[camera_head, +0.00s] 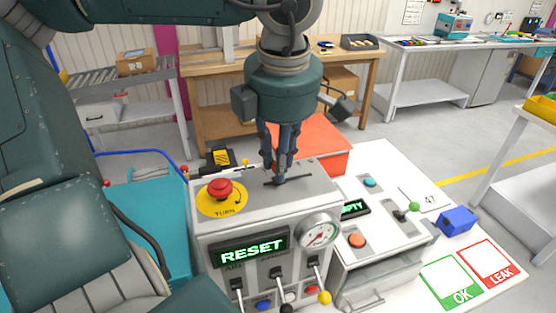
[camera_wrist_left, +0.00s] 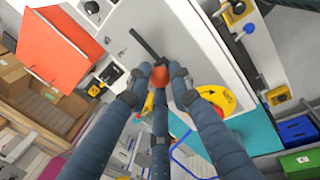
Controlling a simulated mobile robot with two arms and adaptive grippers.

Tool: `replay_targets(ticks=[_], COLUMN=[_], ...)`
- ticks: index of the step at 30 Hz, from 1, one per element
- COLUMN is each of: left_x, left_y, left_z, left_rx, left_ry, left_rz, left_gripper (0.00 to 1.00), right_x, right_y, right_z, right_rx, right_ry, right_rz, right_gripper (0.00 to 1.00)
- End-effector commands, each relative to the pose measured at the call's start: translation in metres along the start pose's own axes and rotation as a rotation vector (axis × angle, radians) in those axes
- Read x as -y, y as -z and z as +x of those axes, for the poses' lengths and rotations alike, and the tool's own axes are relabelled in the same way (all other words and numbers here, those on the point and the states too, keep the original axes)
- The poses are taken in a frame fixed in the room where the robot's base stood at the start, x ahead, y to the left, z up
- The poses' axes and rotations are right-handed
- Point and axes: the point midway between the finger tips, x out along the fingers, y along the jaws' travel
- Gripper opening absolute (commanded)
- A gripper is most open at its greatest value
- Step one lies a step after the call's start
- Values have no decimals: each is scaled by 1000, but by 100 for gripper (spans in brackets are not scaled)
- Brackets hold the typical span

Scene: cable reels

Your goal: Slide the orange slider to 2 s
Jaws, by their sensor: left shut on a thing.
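The orange slider (camera_wrist_left: 160,76) shows as a small orange-red knob between my left fingertips in the left wrist view. My left gripper (camera_head: 279,178) is shut on it, pointing down at the top of a grey control box (camera_head: 225,225). In the head view the fingers hide the slider. The slot also shows in the left wrist view (camera_wrist_left: 146,44). No time marks are readable beside it. My right gripper is not in view.
A red button (camera_head: 220,188) on a yellow disc stands just left of my gripper. A gauge (camera_head: 319,231), a RESET display (camera_head: 250,250) and several levers are on the box front. A blue block (camera_head: 458,220) lies right.

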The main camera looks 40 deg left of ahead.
Motion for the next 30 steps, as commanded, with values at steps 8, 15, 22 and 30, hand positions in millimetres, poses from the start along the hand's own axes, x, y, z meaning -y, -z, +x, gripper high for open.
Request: replay_targets(ticks=[8,15,22,30], left_x=[-2,-1,-2,-2], left_y=[-2,-2,-2,-1], left_z=[-2,-2,-4,-47], left_rx=[7,7,7,11], left_ry=[-7,-5,-5,-10], left_rz=[0,0,-1,-4], left_gripper=[0,40,40,40], right_x=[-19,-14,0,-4], right_y=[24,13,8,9], right_z=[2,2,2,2], right_rx=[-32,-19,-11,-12], right_ry=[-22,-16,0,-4], right_rz=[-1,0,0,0], right_gripper=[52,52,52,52])
